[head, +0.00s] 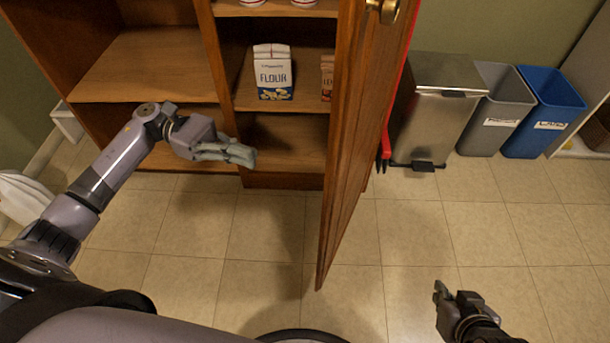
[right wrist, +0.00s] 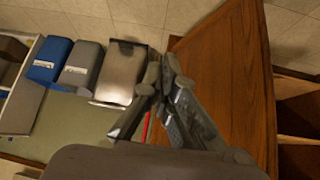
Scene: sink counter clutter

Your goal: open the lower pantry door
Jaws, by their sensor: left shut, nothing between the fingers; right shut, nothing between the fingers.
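The wooden pantry door (head: 352,130) stands swung open, jutting out from the pantry (head: 150,65) toward me. Its brass knob (head: 388,10) shows at the top edge. The door also shows in the right wrist view (right wrist: 235,85). My left gripper (head: 252,157) is shut and empty, in front of the lower shelves, left of the door. My right gripper (head: 438,291) is shut and empty, over the floor to the right of the door; its fingers show in the right wrist view (right wrist: 163,72). I cannot tell whether a separate upper door exists.
A flour box (head: 272,72) stands on a pantry shelf beside a partly hidden red box (head: 327,75). Right of the door are a steel trash can (head: 432,110), a grey bin (head: 497,110) and a blue bin (head: 545,110). The tiled floor (head: 480,230) is largely clear.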

